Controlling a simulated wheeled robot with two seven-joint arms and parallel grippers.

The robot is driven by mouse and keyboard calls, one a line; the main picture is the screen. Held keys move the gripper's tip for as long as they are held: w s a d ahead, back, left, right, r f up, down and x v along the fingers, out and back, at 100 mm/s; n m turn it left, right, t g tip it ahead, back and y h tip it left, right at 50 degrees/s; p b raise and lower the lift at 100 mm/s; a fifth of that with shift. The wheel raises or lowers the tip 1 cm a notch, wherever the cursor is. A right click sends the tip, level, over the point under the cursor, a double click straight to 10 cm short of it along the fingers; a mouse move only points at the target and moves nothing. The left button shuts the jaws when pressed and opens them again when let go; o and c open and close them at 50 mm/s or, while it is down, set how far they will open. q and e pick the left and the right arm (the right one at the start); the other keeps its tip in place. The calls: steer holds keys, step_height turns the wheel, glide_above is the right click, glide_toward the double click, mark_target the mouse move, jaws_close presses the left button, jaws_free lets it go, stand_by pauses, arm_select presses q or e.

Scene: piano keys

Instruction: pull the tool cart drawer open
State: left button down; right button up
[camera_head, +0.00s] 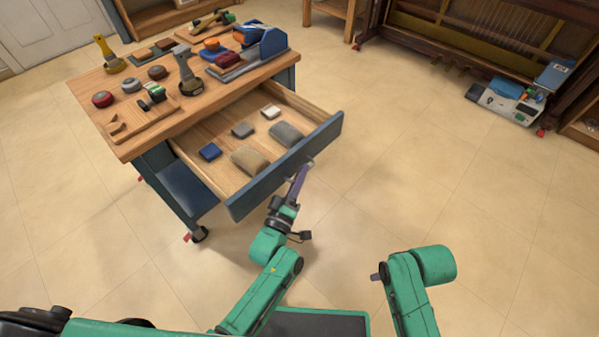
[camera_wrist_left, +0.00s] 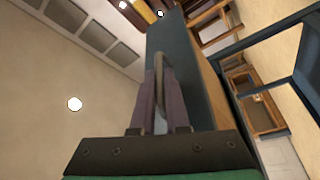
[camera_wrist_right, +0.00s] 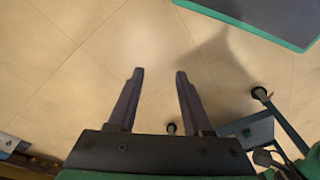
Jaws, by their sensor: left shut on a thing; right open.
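The tool cart (camera_head: 208,110) has a wooden top and blue-grey frame and stands at the upper left in the head view. Its drawer (camera_head: 290,163) is pulled well out, showing a wooden inside with several small blue, grey and tan pads. My left gripper (camera_head: 306,168) is at the drawer's front. In the left wrist view its fingers (camera_wrist_left: 160,78) are shut around the metal handle (camera_wrist_left: 162,60) on the blue-grey drawer front. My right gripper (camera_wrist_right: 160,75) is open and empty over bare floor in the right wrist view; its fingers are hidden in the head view.
Tools and round pucks (camera_head: 102,98) crowd the cart top, with a blue holder (camera_head: 270,42) at its far end. An opened piano (camera_head: 470,35) stands at the upper right, with a grey box (camera_head: 510,100) before it. The tiled floor between is clear.

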arm_select(q)
steer(key=c, duration=1.2)
jaws_free()
steer(key=shift+f, duration=0.1)
steer(key=shift+a, duration=0.1)
steer(key=shift+s+a, duration=0.1)
steer(key=shift+s, duration=0.25)
steer(key=p+v, duration=0.1)
steer(key=v, duration=1.3)
steer(key=shift+p, duration=0.4)
arm_select(e)
steer(key=f, duration=0.4)
steer(key=shift+d+f, duration=0.25)
arm_select(q)
steer(key=shift+w, duration=0.1)
